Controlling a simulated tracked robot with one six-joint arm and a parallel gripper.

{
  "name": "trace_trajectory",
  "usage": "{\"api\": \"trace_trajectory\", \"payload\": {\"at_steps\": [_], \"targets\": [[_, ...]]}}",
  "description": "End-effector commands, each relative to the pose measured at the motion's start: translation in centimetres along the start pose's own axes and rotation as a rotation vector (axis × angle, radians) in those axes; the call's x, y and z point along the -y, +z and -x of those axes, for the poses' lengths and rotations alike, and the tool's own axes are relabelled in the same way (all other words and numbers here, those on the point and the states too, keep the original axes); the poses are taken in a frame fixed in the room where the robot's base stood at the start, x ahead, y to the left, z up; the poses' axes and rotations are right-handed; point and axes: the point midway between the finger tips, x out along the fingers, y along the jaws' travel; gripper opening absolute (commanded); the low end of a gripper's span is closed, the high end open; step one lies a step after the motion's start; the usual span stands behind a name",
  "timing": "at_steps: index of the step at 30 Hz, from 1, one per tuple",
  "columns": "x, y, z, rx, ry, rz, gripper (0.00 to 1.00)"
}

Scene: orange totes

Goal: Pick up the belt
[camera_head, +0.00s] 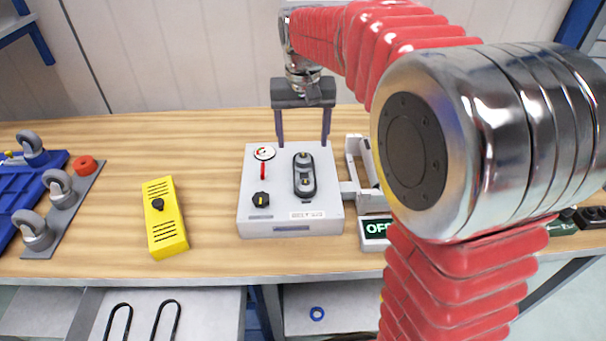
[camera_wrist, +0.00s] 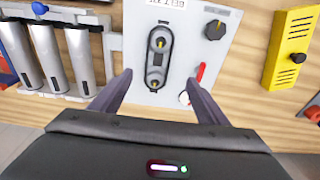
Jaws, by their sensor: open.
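The belt (camera_head: 313,180) is a dark loop around two pulleys on top of a light grey box (camera_head: 277,168). It also shows near the top middle of the wrist view (camera_wrist: 148,62), where the pulleys (camera_wrist: 158,42) have yellow marks. My gripper (camera_head: 302,141) points down behind the belt, at the box's far edge in the head view. Its two fingers are apart, with nothing between them. In the wrist view my gripper (camera_wrist: 160,78) has its fingertips on either side of the belt's lower end. I cannot tell their height above the box.
The box also has a black knob (camera_head: 261,199), a red lever (camera_head: 263,171) and a gauge (camera_head: 264,153). A yellow box (camera_head: 164,217) stands to the left. Blue parts with casters (camera_head: 61,188) lie further left. A white fixture (camera_head: 373,203) stands close on the right.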

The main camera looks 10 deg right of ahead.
Motion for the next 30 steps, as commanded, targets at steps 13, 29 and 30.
{"api": "trace_trajectory", "payload": {"at_steps": [13,29,30], "targets": [[-0.1,0.0,-6.1,0.001,0.0,0.0,0.69],[-0.2,0.0,-7.4,0.0,0.0,0.0,0.69],[-0.3,0.0,-7.9,0.001,0.0,0.0,0.69]]}}
